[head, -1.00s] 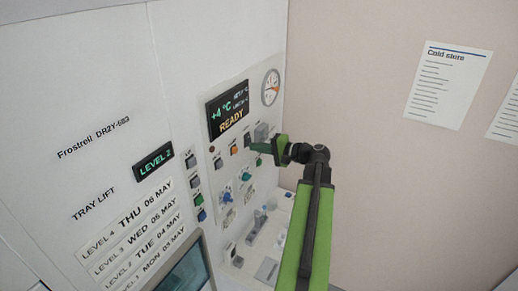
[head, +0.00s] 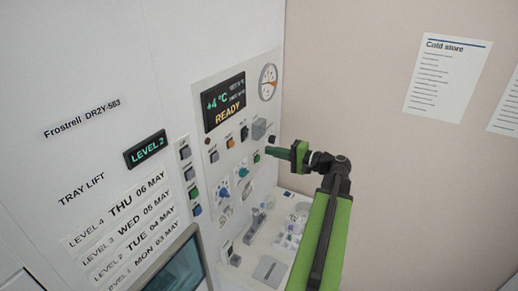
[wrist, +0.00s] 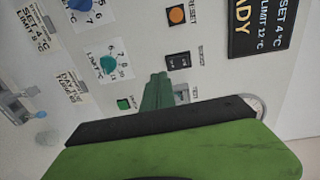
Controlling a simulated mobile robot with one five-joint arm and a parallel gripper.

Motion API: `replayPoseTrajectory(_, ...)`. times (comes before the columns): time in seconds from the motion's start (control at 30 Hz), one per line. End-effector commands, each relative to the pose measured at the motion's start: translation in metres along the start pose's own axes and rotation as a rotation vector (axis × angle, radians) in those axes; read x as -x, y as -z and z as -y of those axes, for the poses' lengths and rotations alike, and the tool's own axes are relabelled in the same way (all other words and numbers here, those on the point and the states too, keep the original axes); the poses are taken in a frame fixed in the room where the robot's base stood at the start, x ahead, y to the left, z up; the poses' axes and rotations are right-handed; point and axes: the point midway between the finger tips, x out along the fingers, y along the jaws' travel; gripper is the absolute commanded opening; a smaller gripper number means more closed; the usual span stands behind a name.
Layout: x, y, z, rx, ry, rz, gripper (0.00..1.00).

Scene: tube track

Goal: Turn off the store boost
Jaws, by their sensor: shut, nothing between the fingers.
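My gripper (head: 268,152) is shut and empty. Its green fingertips point left at the control panel (head: 236,172), and they also show in the wrist view (wrist: 157,80). A black rocker switch (wrist: 178,61), with a small label beside it that seems to read BOOST, lies just beyond the fingertips in the wrist view. The switch (head: 244,134) shows up and left of the fingertips in the head view. I cannot tell which way it is set. The fingertips look apart from it. The display (head: 225,103) reads +4 °C and READY.
An orange button (wrist: 177,15), a teal knob (wrist: 108,64) and a green button (wrist: 124,103) sit close around the switch. A grey box (head: 260,129) juts out at the panel's right. A tray-lift button column (head: 190,180) is at left. A shelf with small items lies below.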

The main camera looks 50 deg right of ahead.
Motion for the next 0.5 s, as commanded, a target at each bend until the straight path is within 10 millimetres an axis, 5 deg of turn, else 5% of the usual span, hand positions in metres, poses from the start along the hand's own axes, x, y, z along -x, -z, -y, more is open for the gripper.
replayPoseTrajectory(0.2, 0.042, -0.001, -0.013, 0.0, 0.0, 0.0, 0.0)
replayPoseTrajectory(0.5, 0.056, -0.002, -0.016, 0.001, 0.0, 0.006, 0.0)
